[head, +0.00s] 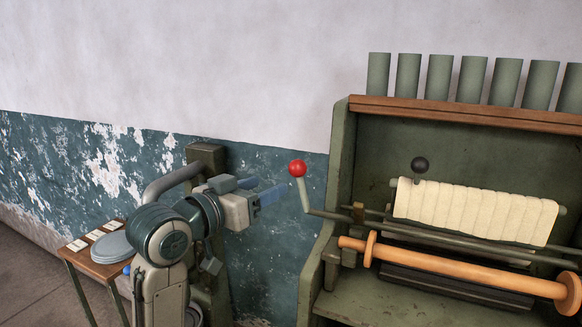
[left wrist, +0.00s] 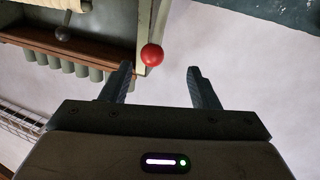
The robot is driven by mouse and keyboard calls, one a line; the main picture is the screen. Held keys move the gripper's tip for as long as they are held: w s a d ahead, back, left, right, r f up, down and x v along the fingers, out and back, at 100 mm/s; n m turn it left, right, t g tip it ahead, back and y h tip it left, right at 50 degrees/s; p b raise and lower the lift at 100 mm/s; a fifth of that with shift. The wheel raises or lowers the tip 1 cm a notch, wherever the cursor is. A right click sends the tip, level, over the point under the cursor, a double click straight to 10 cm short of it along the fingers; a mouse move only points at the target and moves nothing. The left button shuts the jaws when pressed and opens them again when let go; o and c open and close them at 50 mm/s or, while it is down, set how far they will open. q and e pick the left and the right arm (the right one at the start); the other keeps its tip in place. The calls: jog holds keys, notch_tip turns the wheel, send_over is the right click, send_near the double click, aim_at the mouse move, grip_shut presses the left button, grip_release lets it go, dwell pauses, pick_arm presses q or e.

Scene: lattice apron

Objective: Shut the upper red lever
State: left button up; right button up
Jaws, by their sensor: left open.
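The red lever shows in the head view as a red ball knob (head: 297,168) on a pale, bent arm (head: 305,195) that joins a rod at the left side of the green machine. The lever stands up, leaning slightly left. My left gripper (head: 270,194) is open and empty, just left of the knob and a little below it, with a small gap. In the left wrist view the red knob (left wrist: 152,54) appears beyond the open fingers (left wrist: 162,85), nearer the left finger. My right gripper is not in view.
The green machine (head: 341,160) fills the right side, with a cream cloth roll (head: 475,212), an orange roller (head: 470,275) and a black knob (head: 419,164). Several green cylinders (head: 440,76) stand on its top shelf. A small table (head: 105,268) is at the lower left.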

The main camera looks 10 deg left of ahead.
aim_at(291, 170)
pick_arm(q)
jog(key=p+x, duration=0.1)
jog(key=x, duration=0.2)
jog(key=r+p+x, duration=0.1)
jog(key=x, duration=0.2)
jog(key=p+x, duration=0.1)
jog(key=x, duration=0.2)
jog(key=shift+s+d+r+p, duration=0.25)
jog(key=shift+d+r+p, duration=0.1)
jog(key=shift+d+p, duration=0.05)
jog(key=shift+w+d+f, duration=0.1)
jog(key=shift+w+d, duration=0.1)
jog(key=shift+w, duration=0.2)
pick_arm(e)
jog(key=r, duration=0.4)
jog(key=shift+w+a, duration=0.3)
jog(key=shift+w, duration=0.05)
pick_arm(q)
grip_shut()
jog(key=shift+f, duration=0.1)
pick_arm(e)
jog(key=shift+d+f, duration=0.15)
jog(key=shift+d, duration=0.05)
